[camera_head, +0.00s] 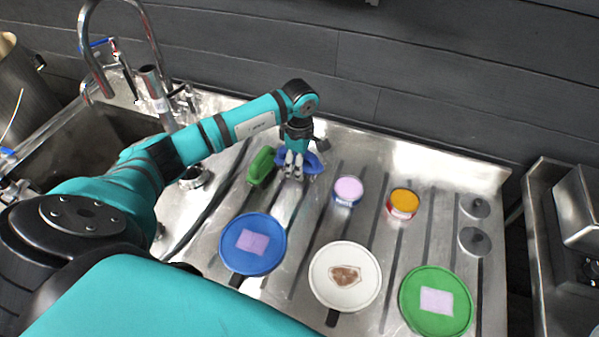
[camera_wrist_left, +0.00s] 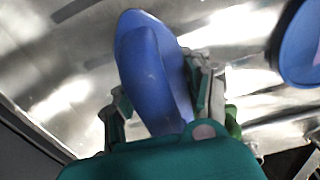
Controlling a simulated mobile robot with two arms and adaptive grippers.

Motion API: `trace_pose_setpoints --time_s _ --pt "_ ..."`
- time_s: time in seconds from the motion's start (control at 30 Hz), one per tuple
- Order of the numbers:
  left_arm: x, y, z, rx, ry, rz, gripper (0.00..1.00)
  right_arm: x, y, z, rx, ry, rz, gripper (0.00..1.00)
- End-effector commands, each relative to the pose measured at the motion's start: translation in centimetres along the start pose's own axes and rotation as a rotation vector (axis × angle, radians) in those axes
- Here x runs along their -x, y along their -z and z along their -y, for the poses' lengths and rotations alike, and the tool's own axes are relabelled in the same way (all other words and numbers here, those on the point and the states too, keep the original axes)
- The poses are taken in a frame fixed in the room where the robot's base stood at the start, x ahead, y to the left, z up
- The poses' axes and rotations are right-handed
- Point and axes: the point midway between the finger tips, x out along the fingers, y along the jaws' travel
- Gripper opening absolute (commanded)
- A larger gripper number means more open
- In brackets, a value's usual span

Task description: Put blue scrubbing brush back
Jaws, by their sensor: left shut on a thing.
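The blue scrubbing brush (camera_head: 313,163) is at the back of the steel drainboard, partly hidden by my left gripper (camera_head: 293,172). In the left wrist view the brush (camera_wrist_left: 150,70) fills the space between the fingers, and my left gripper (camera_wrist_left: 160,98) is shut on it. I cannot tell whether the brush touches the steel. A green brush (camera_head: 261,166) lies just left of the gripper. My right gripper is not in view.
Two small tubs, one pink-topped (camera_head: 348,190) and one orange-topped (camera_head: 403,203), stand to the right. Blue (camera_head: 236,258), white (camera_head: 322,284) and green (camera_head: 409,309) pans sit in front. The sink (camera_head: 70,150) and tap (camera_head: 93,70) are left.

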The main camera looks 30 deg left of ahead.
Motion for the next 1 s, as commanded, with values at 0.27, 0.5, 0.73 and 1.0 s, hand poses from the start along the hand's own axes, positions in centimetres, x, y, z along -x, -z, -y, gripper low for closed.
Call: trace_pose_setpoints --time_s 0.27,0.5,0.73,1.0 --pt "-3.0 0.0 0.1 0.001 0.001 0.001 0.13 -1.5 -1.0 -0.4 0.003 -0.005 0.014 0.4" --pt "-3.1 0.0 0.1 0.001 0.001 -0.001 0.13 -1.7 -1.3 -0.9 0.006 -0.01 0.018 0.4" --pt "-3.3 0.0 0.1 0.001 0.001 -0.001 0.67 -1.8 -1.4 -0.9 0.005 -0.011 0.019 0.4" --pt "-3.3 0.0 0.1 0.0 0.002 -0.001 0.73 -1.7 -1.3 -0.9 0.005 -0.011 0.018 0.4"
